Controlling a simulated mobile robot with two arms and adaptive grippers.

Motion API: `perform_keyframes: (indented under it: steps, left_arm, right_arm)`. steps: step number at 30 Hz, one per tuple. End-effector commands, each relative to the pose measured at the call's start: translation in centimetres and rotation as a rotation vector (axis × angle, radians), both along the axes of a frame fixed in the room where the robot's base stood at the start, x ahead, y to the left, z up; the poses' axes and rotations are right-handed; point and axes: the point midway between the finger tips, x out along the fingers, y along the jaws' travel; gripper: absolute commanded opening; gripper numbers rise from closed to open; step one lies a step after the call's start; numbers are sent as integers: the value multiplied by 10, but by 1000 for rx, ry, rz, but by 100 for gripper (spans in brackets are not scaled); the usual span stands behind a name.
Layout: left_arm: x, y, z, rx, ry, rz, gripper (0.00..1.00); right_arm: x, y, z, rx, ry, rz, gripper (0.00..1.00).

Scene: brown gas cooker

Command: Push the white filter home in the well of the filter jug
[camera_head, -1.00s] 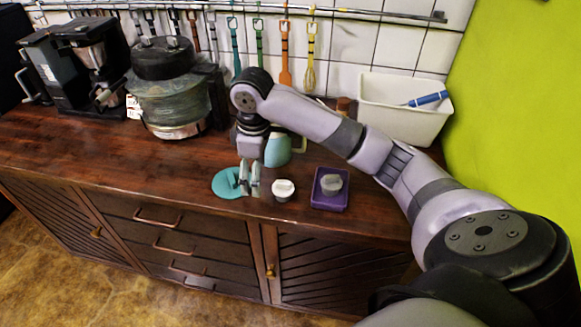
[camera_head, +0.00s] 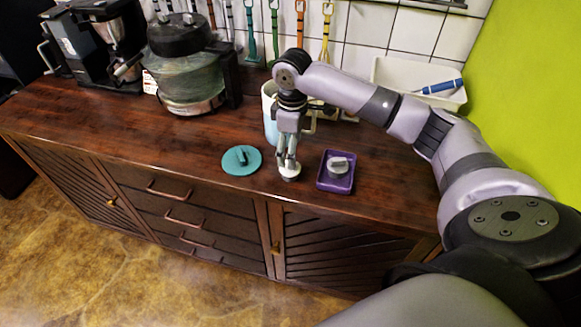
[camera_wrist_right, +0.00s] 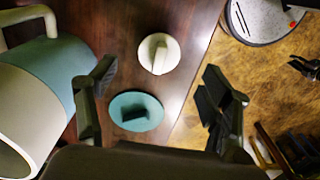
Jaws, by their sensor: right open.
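The white filter (camera_head: 291,178), a small round piece with a raised tab, is on the counter; it also shows in the right wrist view (camera_wrist_right: 159,54). My right gripper (camera_head: 288,165) points down over it in the head view. In the right wrist view the jaws (camera_wrist_right: 160,100) are apart and empty, with the filter beyond the fingertips. The filter jug (camera_head: 269,112) stands behind the gripper, partly hidden by my arm; its pale and teal body fills the left of the wrist view (camera_wrist_right: 45,90). I cannot see into its well. My left gripper is not in view.
A teal lid (camera_head: 230,165) with a grip lies left of the filter. A purple tray (camera_head: 335,187) holding a grey-white filter (camera_head: 338,165) is to the right. The counter's front edge is close.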

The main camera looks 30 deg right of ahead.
Motion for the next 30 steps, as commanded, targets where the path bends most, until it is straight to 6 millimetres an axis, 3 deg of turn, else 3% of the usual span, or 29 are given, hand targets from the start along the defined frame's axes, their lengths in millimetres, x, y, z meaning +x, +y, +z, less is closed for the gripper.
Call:
perform_keyframes:
  steps: [7,16,24,30]
  left_arm:
    - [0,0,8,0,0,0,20]
    - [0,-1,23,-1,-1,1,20]
    - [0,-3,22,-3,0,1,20]
    - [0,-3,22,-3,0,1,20]
  right_arm:
    - [0,1,-16,1,2,0,73]
    - [2,3,-57,-1,1,0,73]
    - [3,3,-62,-1,-2,1,73]
    - [3,3,-61,-1,-2,1,61]
